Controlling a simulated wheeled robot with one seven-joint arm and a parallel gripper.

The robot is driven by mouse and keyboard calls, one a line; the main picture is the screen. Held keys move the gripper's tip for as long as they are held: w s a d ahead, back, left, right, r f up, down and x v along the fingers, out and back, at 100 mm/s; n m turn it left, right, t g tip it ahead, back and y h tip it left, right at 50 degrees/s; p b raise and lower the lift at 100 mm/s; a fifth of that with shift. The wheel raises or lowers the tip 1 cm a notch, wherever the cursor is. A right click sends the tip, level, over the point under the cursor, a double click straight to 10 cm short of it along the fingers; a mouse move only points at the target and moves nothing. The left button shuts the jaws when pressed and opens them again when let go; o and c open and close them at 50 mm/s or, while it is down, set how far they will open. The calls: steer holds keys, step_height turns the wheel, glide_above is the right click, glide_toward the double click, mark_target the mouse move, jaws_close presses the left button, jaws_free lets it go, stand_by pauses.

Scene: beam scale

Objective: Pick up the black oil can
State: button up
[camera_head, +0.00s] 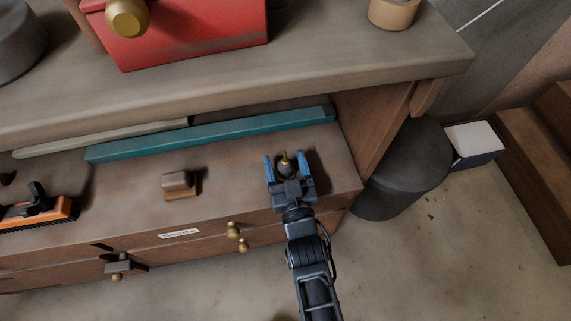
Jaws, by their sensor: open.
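The black oil can (286,168) stands on the lower wooden surface (230,170), near its right end. It is small and dark with a brass-coloured spout on top. My gripper (285,165) is open, with its two blue fingers on the left and right of the can. The gripper body hides the can's near, lower part. I cannot tell whether the fingers touch it.
A teal bar (210,136) lies behind the can, under the upper worktop (200,85). A wooden side panel (372,118) rises to the right. A small wooden block (179,185) and an orange brush (42,213) lie to the left.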

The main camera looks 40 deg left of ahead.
mark_target(287, 155)
steer(key=shift+c, duration=0.2)
steer(key=c, duration=1)
steer(key=shift+r, duration=0.1)
steer(key=shift+c, duration=0.2)
steer(key=shift+r, duration=0.5)
steer(key=r+p, duration=0.3)
steer(key=r, duration=0.1)
steer(key=shift+d, duration=0.3)
steer(key=s+d+r+p, duration=0.2)
steer(key=d+r+p, duration=0.4)
steer(key=d+p, duration=0.2)
steer(key=shift+s+d, duration=0.35)
steer(key=shift+d, duration=1.05)
